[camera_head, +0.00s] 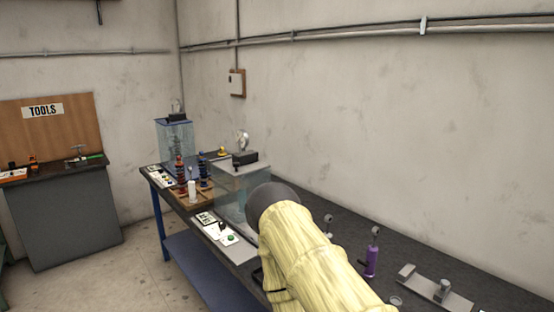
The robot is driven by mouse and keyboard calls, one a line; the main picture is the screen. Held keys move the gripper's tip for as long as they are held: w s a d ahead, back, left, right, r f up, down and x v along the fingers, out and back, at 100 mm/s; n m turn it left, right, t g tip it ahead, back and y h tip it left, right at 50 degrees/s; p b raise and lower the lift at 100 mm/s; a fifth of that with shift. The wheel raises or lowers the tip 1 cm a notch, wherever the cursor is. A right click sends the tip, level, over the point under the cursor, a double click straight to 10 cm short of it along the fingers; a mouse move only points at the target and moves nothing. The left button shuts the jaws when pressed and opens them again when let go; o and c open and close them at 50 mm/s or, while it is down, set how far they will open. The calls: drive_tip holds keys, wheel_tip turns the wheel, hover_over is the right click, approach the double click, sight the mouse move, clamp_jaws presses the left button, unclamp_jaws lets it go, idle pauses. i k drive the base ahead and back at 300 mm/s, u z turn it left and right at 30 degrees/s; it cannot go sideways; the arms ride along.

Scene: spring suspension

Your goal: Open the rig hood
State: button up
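A clear-walled rig hood (230,200) stands on the dark workbench, with a black block and a round gauge (243,142) on top. My pale yellow arm crosses in front of its right side and hides part of it. A second clear rig hood (174,140) with a bluish tint stands farther back near the corner, also with a gauge on top. Both hoods look closed, though the view is small. My gripper's fingers do not show; only the arm and its dark rounded joint are visible. I cannot tell whether anything touches the near hood.
A control panel with a green button (231,239) lies before the near rig. Coil-spring dampers (203,170) stand on a wooden tray between the rigs. A purple cylinder (371,262) and a grey metal fixture (436,288) are at the right. A tool bench (62,215) stands left.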

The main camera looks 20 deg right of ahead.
sight(248, 162)
drive_tip(key=i, duration=1.05)
drive_tip(key=u, duration=0.35)
